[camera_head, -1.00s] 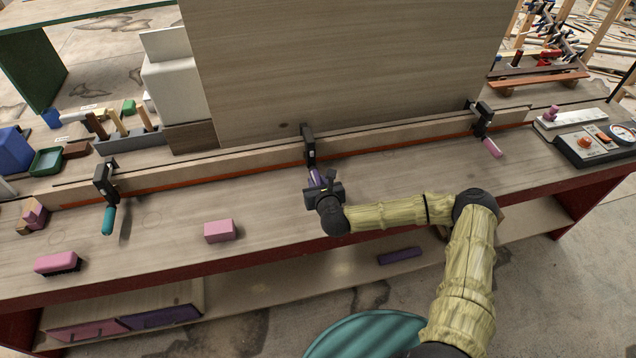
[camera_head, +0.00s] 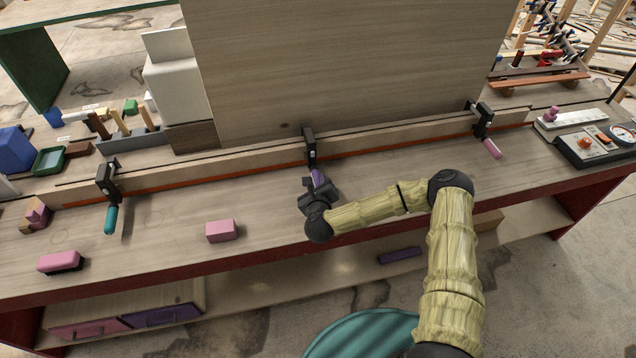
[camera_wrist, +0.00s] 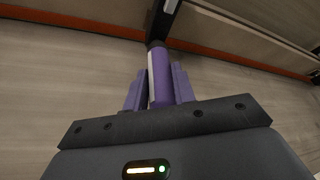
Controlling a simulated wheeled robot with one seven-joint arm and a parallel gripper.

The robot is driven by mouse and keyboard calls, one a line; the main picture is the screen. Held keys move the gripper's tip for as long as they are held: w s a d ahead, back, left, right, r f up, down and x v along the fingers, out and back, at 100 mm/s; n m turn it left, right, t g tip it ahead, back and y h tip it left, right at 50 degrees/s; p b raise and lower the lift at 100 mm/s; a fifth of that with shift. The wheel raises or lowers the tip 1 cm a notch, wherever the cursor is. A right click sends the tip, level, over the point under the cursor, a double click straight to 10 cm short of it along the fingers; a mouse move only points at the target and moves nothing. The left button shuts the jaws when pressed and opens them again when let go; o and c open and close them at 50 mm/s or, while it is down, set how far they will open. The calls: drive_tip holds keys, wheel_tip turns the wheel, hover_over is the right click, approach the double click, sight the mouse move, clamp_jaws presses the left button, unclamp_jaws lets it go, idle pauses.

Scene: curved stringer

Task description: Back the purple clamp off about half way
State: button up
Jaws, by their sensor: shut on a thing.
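The purple clamp (camera_head: 310,146) is the middle one of three clamps on the long wooden strip, with a black body and a purple handle (camera_head: 318,176) toward me. In the wrist view the purple handle (camera_wrist: 161,76) runs up to the clamp's dark screw end, with a pale stripe along its left side. My gripper (camera_head: 315,190) is shut on the handle. In the wrist view its two purple fingers (camera_wrist: 157,88) lie one on each side of the handle. The fingers hide part of the handle in the head view.
A teal-handled clamp (camera_head: 108,190) is at the left and a pink-handled clamp (camera_head: 484,125) at the right. A pink block (camera_head: 222,231) and a pink brush (camera_head: 61,262) lie on the bench front. A tall wooden panel (camera_head: 350,60) stands behind the strip. The bench right of my gripper is clear.

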drive_tip(key=shift+a+f+n+t+h+b, duration=0.15)
drive_tip(key=shift+n+t+h+b, duration=0.4)
drive_tip(key=shift+n, duration=1.05)
drive_tip(key=shift+h, duration=0.35)
drive_tip(key=o, duration=1)
drive_tip(key=shift+s, duration=0.1)
